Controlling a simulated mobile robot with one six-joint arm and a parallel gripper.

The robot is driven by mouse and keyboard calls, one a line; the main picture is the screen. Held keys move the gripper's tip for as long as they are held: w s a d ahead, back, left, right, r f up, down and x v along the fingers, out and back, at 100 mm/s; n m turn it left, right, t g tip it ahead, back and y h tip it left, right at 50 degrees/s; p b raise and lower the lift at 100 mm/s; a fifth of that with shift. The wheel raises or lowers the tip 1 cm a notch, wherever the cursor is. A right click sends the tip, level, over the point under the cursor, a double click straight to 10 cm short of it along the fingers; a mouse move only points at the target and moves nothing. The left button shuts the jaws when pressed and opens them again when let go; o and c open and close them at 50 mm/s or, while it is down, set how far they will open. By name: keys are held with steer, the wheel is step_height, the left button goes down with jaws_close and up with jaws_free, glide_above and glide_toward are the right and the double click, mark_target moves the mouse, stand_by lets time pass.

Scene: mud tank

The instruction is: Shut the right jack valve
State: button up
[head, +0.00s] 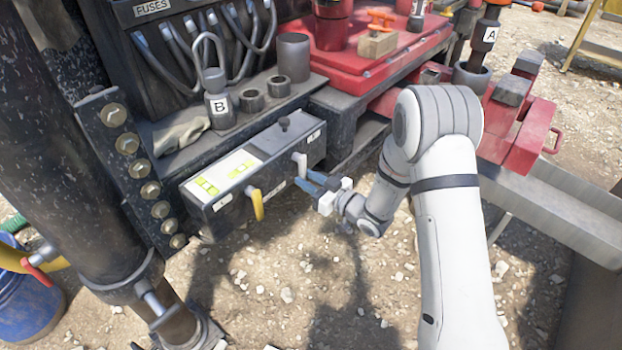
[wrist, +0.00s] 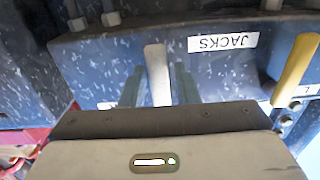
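The right jack valve is a pale grey-white lever (head: 300,165) on the front of the dark valve box (head: 285,160), at its right end. In the wrist view this lever (wrist: 157,75) stands between my two fingers, with a narrow gap seeming to show on each side. My gripper (head: 308,183) has blue fingers and is at the lever from the front right. In the wrist view my gripper (wrist: 160,90) is open around the lever. The left lever is yellow (head: 256,203) and hangs down; it also shows in the wrist view (wrist: 296,70).
An upside-down JACKS label (wrist: 223,43) sits between the levers. Gravel ground lies open in front.

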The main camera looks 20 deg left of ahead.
steer(key=shift+o, duration=1.3)
steer(key=shift+d, duration=0.15)
steer(key=p+v, duration=0.1)
steer(key=v, duration=0.6)
steer(key=shift+d, duration=0.3)
steer(key=shift+s, duration=0.1)
